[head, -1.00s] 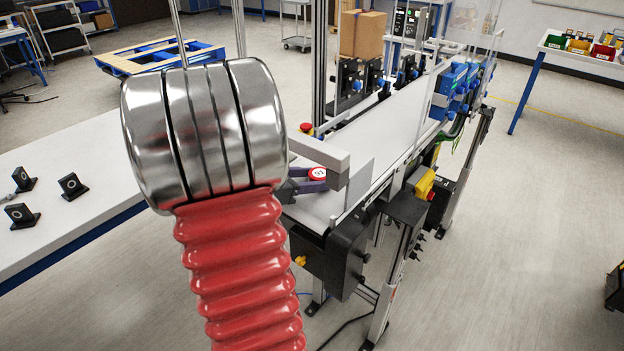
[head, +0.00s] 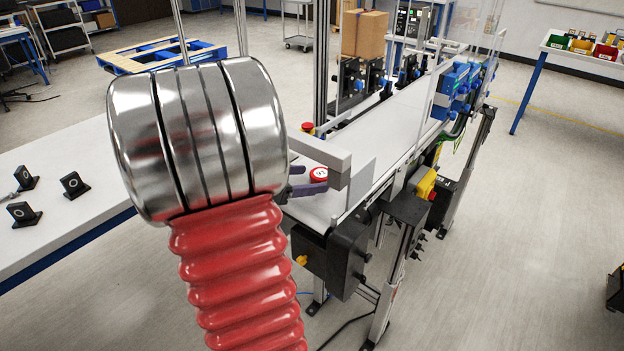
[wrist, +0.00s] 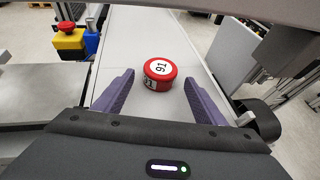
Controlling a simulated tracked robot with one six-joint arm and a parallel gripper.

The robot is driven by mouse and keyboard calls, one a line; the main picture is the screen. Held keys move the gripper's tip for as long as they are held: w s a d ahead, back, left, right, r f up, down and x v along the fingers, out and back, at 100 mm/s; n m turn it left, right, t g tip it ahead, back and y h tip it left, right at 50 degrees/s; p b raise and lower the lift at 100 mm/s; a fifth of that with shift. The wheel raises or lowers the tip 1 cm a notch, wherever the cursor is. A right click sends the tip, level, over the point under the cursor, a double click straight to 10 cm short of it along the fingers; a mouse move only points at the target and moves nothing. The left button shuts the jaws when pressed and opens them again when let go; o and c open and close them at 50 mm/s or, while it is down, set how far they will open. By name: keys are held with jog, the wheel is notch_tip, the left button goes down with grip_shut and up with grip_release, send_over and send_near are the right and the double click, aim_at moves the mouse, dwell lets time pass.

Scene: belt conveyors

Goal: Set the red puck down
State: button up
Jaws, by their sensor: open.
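The red puck (wrist: 160,75) has a white label marked 91 on its top and stands on the white belt (wrist: 140,40) in the wrist view. My gripper (wrist: 158,85) is open, with its two purple fingers apart on either side of the near part of the puck. A gap shows between each finger and the puck. In the head view the puck (head: 318,174) sits at the near end of the belt, just beyond a purple finger (head: 309,189). My arm hides part of the gripper there.
A red emergency button on a yellow box (wrist: 68,38) stands left of the belt. A clear panel (head: 361,185) and a grey bar (head: 320,150) are close to the puck. A table (head: 75,220) with several small black blocks is at left. Cardboard boxes (head: 363,33) stand farther back.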

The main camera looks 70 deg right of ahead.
jog(key=v, duration=0.9)
jog(key=shift+w+a, duration=0.2)
dwell(0.6)
jog(key=w+a+m+t+y, duration=0.3)
jog(key=a+t, duration=0.1)
jog(key=a, duration=1)
jog(key=w+a+m+t+y, duration=0.3)
jog(key=a+m+t+y, duration=0.1)
jog(key=a, duration=1)
jog(key=w+a+r+m+t+y, duration=0.1)
jog(key=w+a+m+t+y, duration=0.2)
jog(key=a, duration=1.2)
jog(key=w+t, duration=0.1)
jog(key=t, duration=0.1)
jog(key=shift+m+t+y, duration=0.3)
jog(key=shift+y, duration=0.1)
jog(key=shift+r, duration=0.1)
jog(key=shift+c, duration=0.5)
